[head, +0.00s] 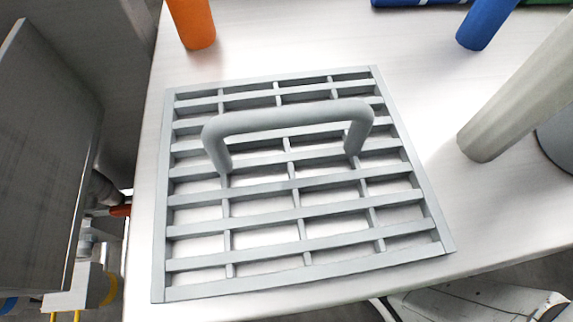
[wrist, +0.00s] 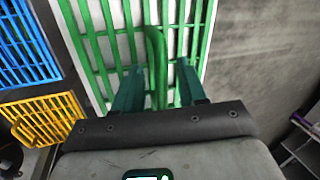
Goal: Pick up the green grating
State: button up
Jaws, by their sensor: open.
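The green grating (wrist: 104,32) fills the upper middle of the wrist view, a slatted panel over a white surface. Its green arched handle (wrist: 156,50) stands up toward my gripper (wrist: 157,78). My gripper's two dark green fingers are open, one on each side of the handle. I cannot tell whether either finger touches it. The lower part of the grating is hidden behind the gripper body. In the head view I cannot make out the gripper or this grating for sure; only a bit of green shows at the top right edge.
A grey grating (head: 262,236) with an arched handle (head: 288,118) lies on a white table (head: 420,90) in the head view. Orange (head: 192,22), blue (head: 485,22) and grey (head: 520,95) rods stand around it. The wrist view shows blue (wrist: 28,40) and yellow (wrist: 45,118) gratings at left.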

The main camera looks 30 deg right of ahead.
jog(key=shift+c, duration=0.2)
grip_shut()
jog(key=shift+r, duration=0.1)
